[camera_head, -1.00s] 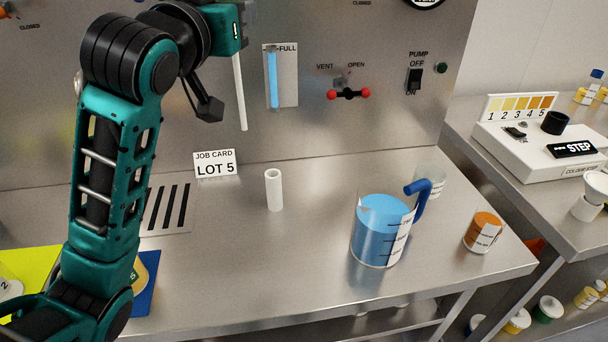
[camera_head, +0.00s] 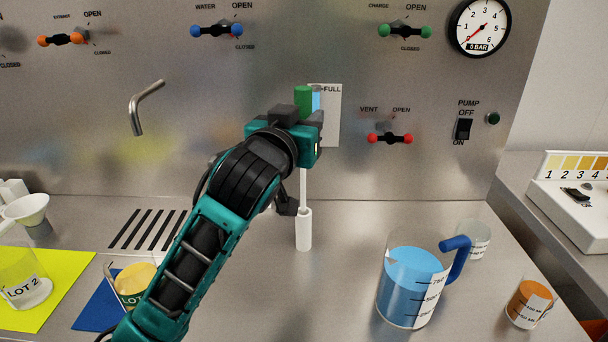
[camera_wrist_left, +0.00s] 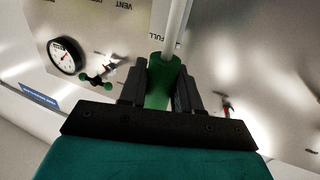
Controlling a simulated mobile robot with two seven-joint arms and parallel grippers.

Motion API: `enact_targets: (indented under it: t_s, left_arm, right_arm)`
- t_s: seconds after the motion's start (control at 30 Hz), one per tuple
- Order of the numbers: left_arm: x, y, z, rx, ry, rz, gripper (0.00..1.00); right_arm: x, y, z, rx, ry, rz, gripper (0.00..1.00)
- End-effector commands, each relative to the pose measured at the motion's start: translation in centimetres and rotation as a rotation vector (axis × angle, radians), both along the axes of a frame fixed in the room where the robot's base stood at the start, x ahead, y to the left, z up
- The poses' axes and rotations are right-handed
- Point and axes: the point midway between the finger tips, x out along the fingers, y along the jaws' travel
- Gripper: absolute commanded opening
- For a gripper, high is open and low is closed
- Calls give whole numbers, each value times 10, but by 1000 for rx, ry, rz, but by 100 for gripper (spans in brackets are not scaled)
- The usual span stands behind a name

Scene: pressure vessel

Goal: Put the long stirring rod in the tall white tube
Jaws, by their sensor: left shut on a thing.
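The stirring rod has a green handle (camera_head: 303,101) and a thin white shaft (camera_head: 303,188). My left gripper (camera_head: 303,118) is shut on the green handle, which also shows between the fingers in the left wrist view (camera_wrist_left: 162,82). The rod hangs close to upright, directly over the tall white tube (camera_head: 303,232) in the head view. The tube stands upright on the steel bench. The shaft meets the tube's mouth and its lower end is hidden, so it looks inserted, though its depth cannot be told. My right gripper is not in view.
A beaker (camera_head: 128,285) on a blue mat and a yellow mat (camera_head: 40,310) lie left. The steel panel (camera_head: 230,150) with valve handles rises behind.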

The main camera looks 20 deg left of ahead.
Motion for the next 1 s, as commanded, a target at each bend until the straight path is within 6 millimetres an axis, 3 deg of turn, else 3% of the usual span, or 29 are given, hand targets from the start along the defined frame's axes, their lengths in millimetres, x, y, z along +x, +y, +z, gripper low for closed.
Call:
enact_targets:
  t_s: [0.03,0.1,0.37,0.6,1.0]
  left_arm:
    - [0,0,-16,2,4,0,2]
    - [0,0,-29,1,2,0,2]
    - [0,0,-49,0,0,0,2]
    - [0,0,-84,1,2,0,2]
    - [0,0,-90,-1,-1,0,2]
  right_arm:
    - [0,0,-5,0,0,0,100]
    - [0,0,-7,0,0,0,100]
    - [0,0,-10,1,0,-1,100]
    - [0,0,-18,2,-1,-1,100]
    - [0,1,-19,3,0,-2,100]
